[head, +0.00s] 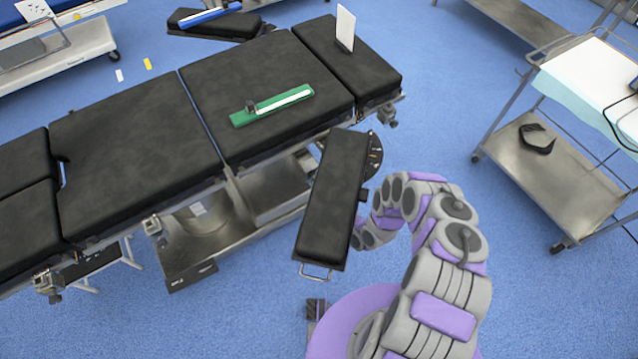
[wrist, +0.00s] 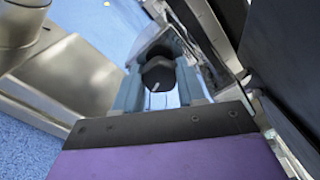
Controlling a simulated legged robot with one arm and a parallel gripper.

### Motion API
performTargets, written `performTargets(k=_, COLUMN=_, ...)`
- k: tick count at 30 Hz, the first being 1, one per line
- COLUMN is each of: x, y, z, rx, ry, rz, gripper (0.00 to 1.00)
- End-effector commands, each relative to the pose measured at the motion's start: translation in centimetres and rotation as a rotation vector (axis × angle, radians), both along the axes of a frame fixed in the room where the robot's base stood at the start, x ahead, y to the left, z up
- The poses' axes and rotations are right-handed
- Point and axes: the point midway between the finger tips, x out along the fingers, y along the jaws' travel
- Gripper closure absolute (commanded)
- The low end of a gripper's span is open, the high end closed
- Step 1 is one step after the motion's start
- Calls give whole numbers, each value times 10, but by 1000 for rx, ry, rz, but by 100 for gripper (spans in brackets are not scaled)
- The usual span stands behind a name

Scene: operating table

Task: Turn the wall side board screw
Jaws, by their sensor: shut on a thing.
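A black padded side board (head: 332,200) with a metal handle at its near end juts out from the near side of the operating table. In the wrist view a dark, faceted screw knob (wrist: 158,74) sits between the two blue-grey fingers of my gripper (wrist: 158,90). The fingers are shut on the knob, one on each side. In the head view my arm bends down to the right of the side board, and the fingertips and the held screw are hidden there.
The black operating table (head: 130,130) runs across the left, with a green board (head: 272,105) on top. Its metal base (head: 235,215) stands below. A steel trolley (head: 560,165) stands at right. Blue floor is free between the trolley and my arm.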

Motion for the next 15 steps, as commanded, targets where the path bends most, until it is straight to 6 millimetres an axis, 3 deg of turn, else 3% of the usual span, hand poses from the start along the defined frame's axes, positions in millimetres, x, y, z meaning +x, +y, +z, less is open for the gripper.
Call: performTargets(k=15, x=-2, y=-2, z=-5, rx=35, ry=42, rz=-4, gripper=91)
